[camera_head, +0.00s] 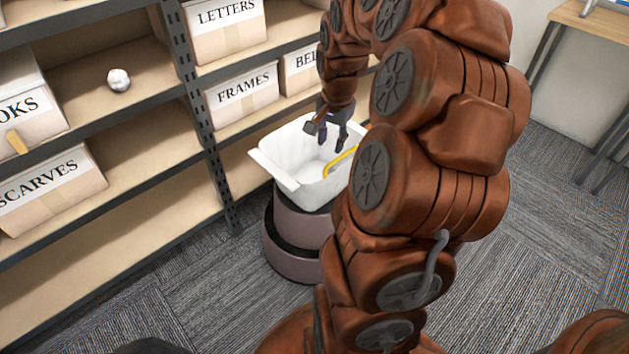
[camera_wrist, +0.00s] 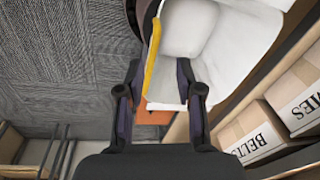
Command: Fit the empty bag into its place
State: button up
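I cannot pick out a clear bag in either view. A white open tub (camera_head: 283,182) stands on a dark round stand (camera_head: 295,240), and its visible inside looks empty. A yellow curved bar (camera_head: 339,161) runs along its right side, partly hidden by my arm. My gripper (camera_head: 332,138) is above the tub's far side. In the wrist view my gripper (camera_wrist: 159,100) has its two fingers apart, with nothing visibly held. The tub (camera_wrist: 237,45) and yellow bar (camera_wrist: 152,58) lie beyond the fingers. A flat orange patch (camera_wrist: 154,116) shows between the fingers; I cannot tell what it is.
Shelving on the left holds boxes labelled SCARVES (camera_head: 50,190), FRAMES (camera_head: 242,95) and LETTERS (camera_head: 226,28). A small crumpled whitish ball (camera_head: 119,79) lies on a shelf. The lower shelf (camera_head: 110,245) is bare. A table (camera_head: 595,20) stands at the right, with open carpet before it.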

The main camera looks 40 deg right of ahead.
jog(key=m+b, duration=0.2)
jog(key=b, duration=0.1)
send_over(346, 164)
notch_tip(346, 164, down, 6)
jog(key=shift+w+f+b, duration=0.1)
jog(key=shift+f+b, duration=1)
jog(key=shift+f, duration=2.5)
grip_shut()
jog(key=shift+d, duration=0.1)
